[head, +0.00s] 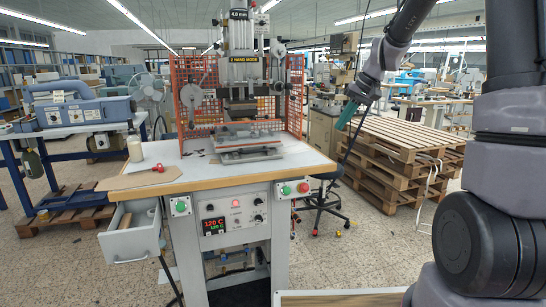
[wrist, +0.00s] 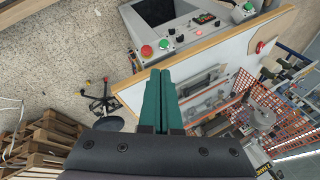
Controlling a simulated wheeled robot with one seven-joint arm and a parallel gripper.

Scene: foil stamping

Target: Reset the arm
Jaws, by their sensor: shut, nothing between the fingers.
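My gripper (head: 346,114) hangs in the air to the right of the foil stamping press in the head view, pointing down, beside the right edge of the worktable. In the wrist view the green fingers of my gripper (wrist: 162,75) are shut together, with nothing between them. They overlap the table edge in the picture. The press (head: 241,55) stands upright at the back of the worktable (head: 190,177), with a metal plate fixture (head: 246,146) below its head.
An open drawer (head: 132,238) sticks out at the table's left front. Orange mesh guards (head: 196,98) flank the press. Stacked wooden pallets (head: 400,150) and a black stool (head: 322,200) stand to the right. The control panel (head: 233,214) faces me.

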